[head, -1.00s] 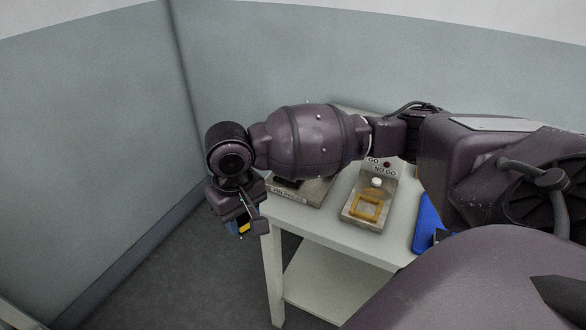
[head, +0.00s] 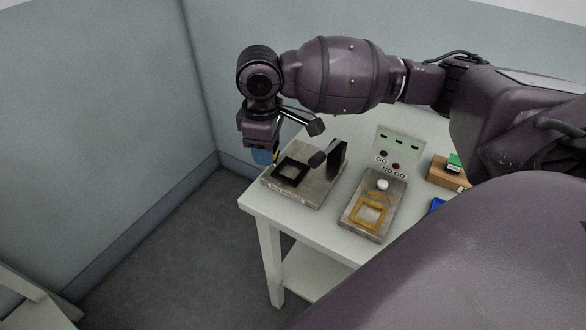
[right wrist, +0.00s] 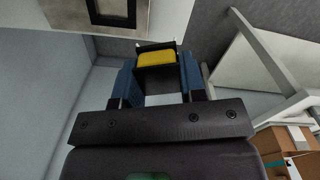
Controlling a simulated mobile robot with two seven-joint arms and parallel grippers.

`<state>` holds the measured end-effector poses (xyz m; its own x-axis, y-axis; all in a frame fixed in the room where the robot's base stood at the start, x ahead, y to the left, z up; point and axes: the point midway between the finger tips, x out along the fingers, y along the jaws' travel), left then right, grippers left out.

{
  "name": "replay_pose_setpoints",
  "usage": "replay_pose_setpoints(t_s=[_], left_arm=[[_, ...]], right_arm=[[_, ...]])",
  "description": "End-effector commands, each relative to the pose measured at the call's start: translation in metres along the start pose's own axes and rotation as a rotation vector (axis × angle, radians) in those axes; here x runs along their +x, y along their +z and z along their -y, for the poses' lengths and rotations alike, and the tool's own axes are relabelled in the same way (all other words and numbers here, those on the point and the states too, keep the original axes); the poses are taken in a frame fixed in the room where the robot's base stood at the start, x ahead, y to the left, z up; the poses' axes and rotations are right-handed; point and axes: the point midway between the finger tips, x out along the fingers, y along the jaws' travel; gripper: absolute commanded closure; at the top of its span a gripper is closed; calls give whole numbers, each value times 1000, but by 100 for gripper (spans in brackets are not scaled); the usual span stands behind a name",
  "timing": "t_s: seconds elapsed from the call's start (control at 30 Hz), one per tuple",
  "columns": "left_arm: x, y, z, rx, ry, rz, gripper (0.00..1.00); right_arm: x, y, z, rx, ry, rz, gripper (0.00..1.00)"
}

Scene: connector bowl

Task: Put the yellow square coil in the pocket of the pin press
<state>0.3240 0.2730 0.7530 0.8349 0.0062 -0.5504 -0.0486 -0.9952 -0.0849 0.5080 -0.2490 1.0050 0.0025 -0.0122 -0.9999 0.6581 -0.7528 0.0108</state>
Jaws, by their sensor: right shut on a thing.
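The yellow square coil (right wrist: 156,59) is held between the blue fingers of my right gripper (right wrist: 158,78) in the right wrist view, with a dark part at its far edge. The pin press (head: 313,197) is a grey base with a black square pocket (head: 291,171) and a black upright with a lever. Its pocket looks empty. The press also shows at the top of the right wrist view (right wrist: 68,15). My left gripper is out of view.
A GO / NO GO test fixture (head: 364,227) with a yellow square outline and white knob stands right of the press. A wooden block (head: 444,173) with a green piece and a blue object (head: 437,205) lie further right. The white table (head: 262,208) ends just left of the press.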

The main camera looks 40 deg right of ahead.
Motion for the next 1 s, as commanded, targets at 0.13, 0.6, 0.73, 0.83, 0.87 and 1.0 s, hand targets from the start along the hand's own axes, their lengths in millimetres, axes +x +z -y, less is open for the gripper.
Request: replay_pose_setpoints(t_s=[0.13, 0.6, 0.73, 0.83, 0.87, 1.0], left_arm=[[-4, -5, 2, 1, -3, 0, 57], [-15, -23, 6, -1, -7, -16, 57], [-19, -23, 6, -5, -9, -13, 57], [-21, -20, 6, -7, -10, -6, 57], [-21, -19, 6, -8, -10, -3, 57], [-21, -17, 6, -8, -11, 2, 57]], right_arm=[[-22, 5, -13, -212, 4, -2, 86], [-76, 24, -48, -905, -1, -4, 86], [-88, 28, -56, -1064, -4, -7, 86], [-94, 31, -60, -1153, -6, -10, 86], [-96, 31, -61, -1174, -6, -10, 86], [-97, 33, -63, -1233, -7, -12, 86]])
